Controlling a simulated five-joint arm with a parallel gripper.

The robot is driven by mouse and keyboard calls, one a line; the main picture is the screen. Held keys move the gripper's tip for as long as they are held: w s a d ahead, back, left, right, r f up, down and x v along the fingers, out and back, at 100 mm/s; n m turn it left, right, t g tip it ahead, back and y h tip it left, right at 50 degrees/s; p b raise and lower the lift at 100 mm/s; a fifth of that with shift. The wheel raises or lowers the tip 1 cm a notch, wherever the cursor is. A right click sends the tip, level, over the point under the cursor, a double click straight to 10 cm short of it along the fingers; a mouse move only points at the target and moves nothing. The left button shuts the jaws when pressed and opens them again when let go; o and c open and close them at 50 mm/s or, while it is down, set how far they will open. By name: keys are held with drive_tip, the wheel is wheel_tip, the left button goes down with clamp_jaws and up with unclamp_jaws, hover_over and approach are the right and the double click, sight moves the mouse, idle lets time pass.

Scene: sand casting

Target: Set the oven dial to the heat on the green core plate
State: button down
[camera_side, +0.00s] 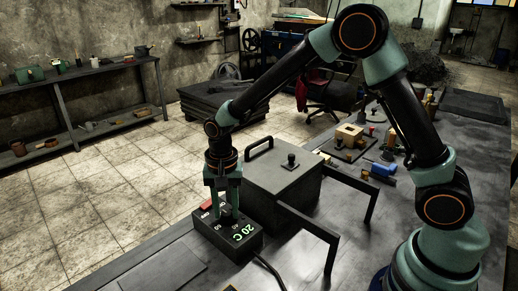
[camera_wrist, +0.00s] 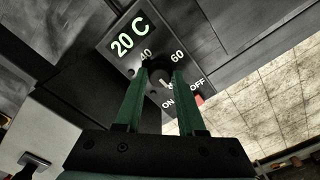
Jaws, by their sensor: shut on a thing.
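A black control box (camera_side: 214,238) stands on the bench with a lit display (camera_side: 243,232) reading 20 C; the display also shows in the wrist view (camera_wrist: 128,40). Its dark round dial (camera_wrist: 158,63) has the marks 40 and 60 beside it; other marks are hidden or too small. My gripper (camera_wrist: 160,80) points down, its two green fingers closed on either side of the dial; it also shows in the side view (camera_side: 228,206). A grey box-shaped oven (camera_side: 270,190) stands right beside the control box. I cannot make out a green core plate in either view.
A red switch (camera_wrist: 199,98) marked ON and OFF sits near the dial. Black rails (camera_side: 310,222) stick out in front of the oven. Blocks and a blue cylinder (camera_side: 382,169) lie farther back on the bench. A flat dark plate (camera_side: 165,270) lies at the front left.

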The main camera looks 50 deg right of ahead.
sight(227, 213)
idle(0.3)
drive_tip(key=c, duration=0.5)
unclamp_jaws()
drive_tip(key=shift+r, duration=0.15)
wheel_tip(227, 213, up, 12)
drive_tip(key=shift+f, duration=0.1)
drive_tip(key=s+d+r+n+t, duration=0.2)
drive_tip(key=s+d+n, duration=0.1)
drive_tip(key=s, duration=0.1)
drive_tip(key=s+d+r+n+t, duration=0.1)
drive_tip(key=s+d+r+n, duration=0.1)
drive_tip(key=s+d+n, duration=0.1)
drive_tip(key=s+d+r+n+t, duration=0.2)
drive_tip(key=s+d+n, duration=0.1)
drive_tip(key=s, duration=0.3)
drive_tip(key=shift+s+d+t, duration=0.25)
drive_tip(key=shift+d+t, duration=0.05)
drive_tip(key=shift+d, duration=0.45)
